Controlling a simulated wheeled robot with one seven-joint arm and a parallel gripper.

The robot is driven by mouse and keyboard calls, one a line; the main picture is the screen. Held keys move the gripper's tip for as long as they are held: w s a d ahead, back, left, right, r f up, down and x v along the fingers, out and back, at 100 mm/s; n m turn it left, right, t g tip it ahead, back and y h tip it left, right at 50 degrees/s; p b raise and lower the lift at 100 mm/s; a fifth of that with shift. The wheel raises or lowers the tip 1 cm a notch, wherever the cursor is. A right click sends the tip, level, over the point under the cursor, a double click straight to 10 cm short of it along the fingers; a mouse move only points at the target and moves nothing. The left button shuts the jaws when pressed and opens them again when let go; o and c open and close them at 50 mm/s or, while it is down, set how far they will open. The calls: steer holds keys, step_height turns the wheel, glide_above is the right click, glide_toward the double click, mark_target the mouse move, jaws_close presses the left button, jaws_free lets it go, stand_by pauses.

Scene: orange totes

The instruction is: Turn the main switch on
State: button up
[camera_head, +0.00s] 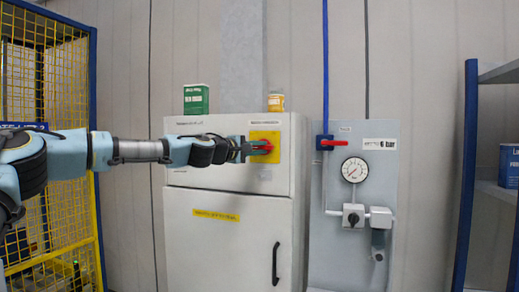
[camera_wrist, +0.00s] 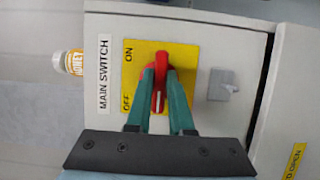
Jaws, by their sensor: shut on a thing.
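The main switch is a red handle (camera_wrist: 160,62) on a yellow plate (camera_wrist: 185,57), beside a "MAIN SWITCH" label (camera_wrist: 104,73). The plate reads ON toward the top of the wrist view and OFF lower down. The handle lies roughly up-down there, with a white mark at its lower end on the OFF side. In the head view the yellow plate (camera_head: 265,135) is on the upper front of a grey cabinet (camera_head: 230,235). My gripper (camera_wrist: 161,72) is shut on the handle, a green finger on each side. In the head view my gripper (camera_head: 252,148) reaches the handle from the left and partly hides it.
A green box (camera_head: 196,98) and a small jar (camera_head: 276,102) stand on the cabinet. A gauge panel (camera_head: 378,138) with a red valve handle is to the right. A yellow cage (camera_head: 62,75) stands left.

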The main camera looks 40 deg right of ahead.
jaws_close()
steer(key=shift+m, duration=0.4)
steer(key=m+y+b, duration=0.1)
steer(key=m, duration=0.2)
steer(key=shift+y, duration=0.3)
steer(key=m, duration=0.1)
steer(key=m+t+y, duration=0.1)
steer(key=m, duration=0.1)
steer(key=shift+s+r+m+y+b, duration=0.1)
steer(key=shift+m+y+b, duration=0.2)
steer(key=shift+b, duration=0.05)
steer(key=m+t+y, duration=0.1)
steer(key=m, duration=0.2)
steer(key=shift+y, duration=0.4)
steer(key=shift+m+t+y+b, duration=0.6)
steer(key=shift+m+t+b, duration=0.4)
steer(key=shift+m, duration=0.6)
